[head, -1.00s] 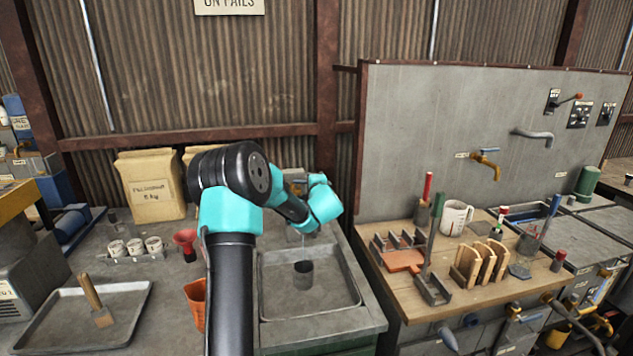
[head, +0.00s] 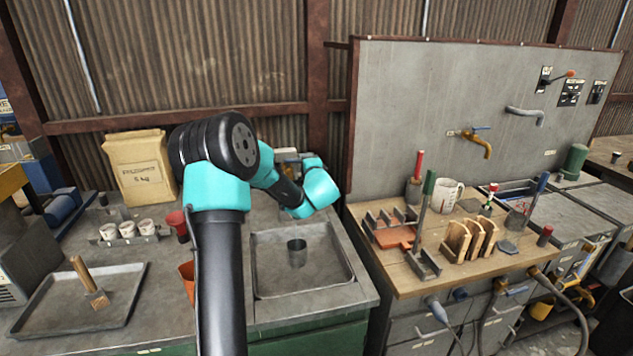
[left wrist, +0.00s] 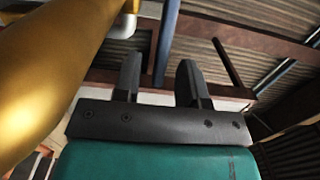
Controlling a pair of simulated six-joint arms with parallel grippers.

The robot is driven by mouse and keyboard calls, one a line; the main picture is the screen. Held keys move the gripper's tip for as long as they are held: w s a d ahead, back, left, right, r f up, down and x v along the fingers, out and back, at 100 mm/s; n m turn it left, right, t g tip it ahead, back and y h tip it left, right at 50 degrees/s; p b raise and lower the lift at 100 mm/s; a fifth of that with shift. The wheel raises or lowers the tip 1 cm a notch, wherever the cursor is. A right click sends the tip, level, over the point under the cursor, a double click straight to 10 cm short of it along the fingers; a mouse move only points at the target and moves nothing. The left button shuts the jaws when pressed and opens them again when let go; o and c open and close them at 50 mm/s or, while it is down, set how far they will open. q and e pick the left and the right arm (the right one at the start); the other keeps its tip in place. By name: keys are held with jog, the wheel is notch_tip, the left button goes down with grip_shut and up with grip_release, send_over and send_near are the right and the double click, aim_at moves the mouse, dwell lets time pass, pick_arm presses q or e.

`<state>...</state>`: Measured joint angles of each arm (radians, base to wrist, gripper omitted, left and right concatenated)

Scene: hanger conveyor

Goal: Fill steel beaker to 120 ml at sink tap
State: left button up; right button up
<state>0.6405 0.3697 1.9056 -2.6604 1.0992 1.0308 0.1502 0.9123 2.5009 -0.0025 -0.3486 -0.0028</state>
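The steel beaker (head: 297,253) stands upright in the sink basin (head: 262,287) in the head view. Its water level cannot be made out. The sink tap is mostly hidden behind my left arm's wrist in the head view. My left gripper is hidden there too. In the left wrist view my left gripper (left wrist: 160,80) shows its two dark fingers spread apart with nothing between them. A large brass-coloured curved pipe (left wrist: 45,70) fills the left of that view, very close to the gripper; I cannot tell if they touch. My right gripper is not in view.
Left of the sink are an orange container (head: 187,280), a red funnel (head: 177,222), several small white cups (head: 127,230) and a metal tray (head: 60,320). To the right, a wooden bench (head: 400,282) holds a white mug (head: 448,196), racks and tools. A brass tap (head: 478,142) is on the grey panel.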

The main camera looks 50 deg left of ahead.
pick_arm(q)
jog(key=v, duration=1.3)
jog(key=shift+s+d, duration=0.2)
jog(key=shift+d, duration=0.05)
